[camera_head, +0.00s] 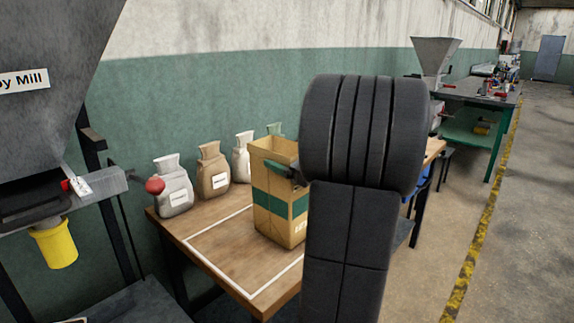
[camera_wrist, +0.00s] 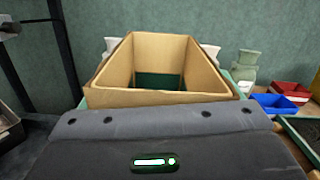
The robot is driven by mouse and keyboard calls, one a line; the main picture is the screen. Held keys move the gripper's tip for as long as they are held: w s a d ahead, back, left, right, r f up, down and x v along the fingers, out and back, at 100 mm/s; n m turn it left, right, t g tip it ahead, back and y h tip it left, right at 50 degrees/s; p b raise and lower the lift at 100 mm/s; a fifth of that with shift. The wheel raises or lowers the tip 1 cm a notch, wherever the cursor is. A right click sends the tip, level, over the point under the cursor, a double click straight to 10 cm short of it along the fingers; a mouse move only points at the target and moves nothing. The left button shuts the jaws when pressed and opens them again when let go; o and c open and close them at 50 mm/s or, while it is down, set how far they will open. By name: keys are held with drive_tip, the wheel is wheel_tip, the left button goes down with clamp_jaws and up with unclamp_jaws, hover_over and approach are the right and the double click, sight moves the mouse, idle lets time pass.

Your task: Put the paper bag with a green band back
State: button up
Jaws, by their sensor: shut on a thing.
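The open-topped brown paper bag with a green band (camera_head: 268,203) stands upright over the white-outlined area of the wooden table (camera_head: 213,258). I cannot tell whether its base touches the table. My gripper (camera_head: 291,172) is shut on the bag's upper part; my dark arm hides its right side. In the wrist view the bag (camera_wrist: 165,97) is just beyond my gripper's body, its open mouth facing up. The fingertips are hidden there.
A mill with a yellow cup (camera_head: 55,246) is at left. Blue (camera_wrist: 276,103) and red bins (camera_wrist: 291,90) are at right.

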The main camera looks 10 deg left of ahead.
drive_tip(key=shift+f, duration=0.5)
drive_tip(key=o, duration=1.9)
drive_tip(key=v, duration=1.2)
drive_tip(key=shift+s, duration=0.1)
